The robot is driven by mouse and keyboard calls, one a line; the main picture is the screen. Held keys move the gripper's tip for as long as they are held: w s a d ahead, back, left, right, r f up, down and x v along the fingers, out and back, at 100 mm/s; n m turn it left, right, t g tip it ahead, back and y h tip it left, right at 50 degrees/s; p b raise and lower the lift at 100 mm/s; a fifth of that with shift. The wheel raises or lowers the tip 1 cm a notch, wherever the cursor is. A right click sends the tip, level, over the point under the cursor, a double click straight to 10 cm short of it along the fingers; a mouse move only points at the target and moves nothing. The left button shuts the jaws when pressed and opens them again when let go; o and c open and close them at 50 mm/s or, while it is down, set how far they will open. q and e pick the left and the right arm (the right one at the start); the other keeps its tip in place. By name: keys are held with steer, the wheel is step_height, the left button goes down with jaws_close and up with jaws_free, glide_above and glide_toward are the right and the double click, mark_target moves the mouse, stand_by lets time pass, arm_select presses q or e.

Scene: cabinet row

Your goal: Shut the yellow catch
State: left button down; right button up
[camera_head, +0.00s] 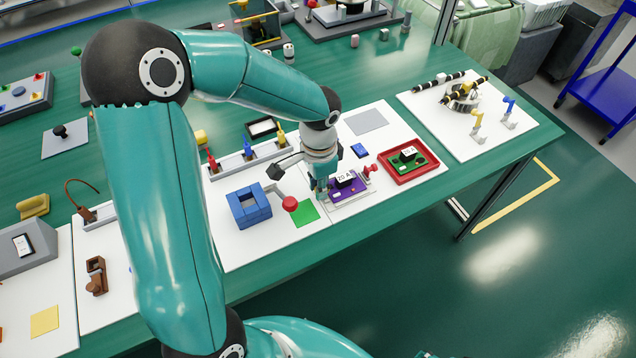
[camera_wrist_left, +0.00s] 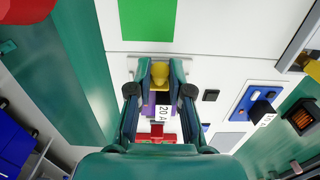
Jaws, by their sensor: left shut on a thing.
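The yellow catch (camera_wrist_left: 160,72) sits at the end of a purple unit (camera_wrist_left: 151,108), between my fingertips in the left wrist view. My left gripper (camera_wrist_left: 160,76) is shut on it, one finger on each side. In the head view, my left gripper (camera_head: 322,192) points down at the left end of the purple unit (camera_head: 357,191), and its fingers hide the catch. A dark block with a white "20 A" label (camera_head: 345,180) sits on the unit; the label also shows in the left wrist view (camera_wrist_left: 163,112). The catch's angle cannot be told. My right gripper is not in view.
A red tray (camera_head: 433,169) with a green board stands right of the purple unit. A blue frame (camera_head: 249,205), a red knob (camera_head: 289,203) and a green square (camera_head: 305,213) lie to the left. The table's front edge is close.

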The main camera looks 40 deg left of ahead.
arm_select(q)
steer(key=shift+w+d+r+g+y+p, duration=0.1)
steer(key=shift+w+r+g+y+p, duration=0.25)
steer(key=shift+g+p, duration=0.4)
steer(key=shift+w+d+g+y+p, duration=0.2)
steer(key=shift+w+g+y+p, duration=0.2)
steer(key=shift+g+p, duration=0.65)
steer(key=shift+w+d+f+g+y+p, duration=0.15)
steer(key=shift+w+g+y+p, duration=0.2)
steer(key=shift+g+p, duration=0.3)
steer(key=shift+w+f+g+y+p, duration=0.1)
steer(key=shift+w+g+y+p, duration=0.2)
steer(key=shift+g+p, duration=0.35)
steer(key=c, duration=1.1)
jaws_free()
steer(key=shift+o, duration=0.2)
steer(key=shift+s, duration=0.1)
steer(key=shift+f, duration=0.1)
steer(key=v, duration=1.2)
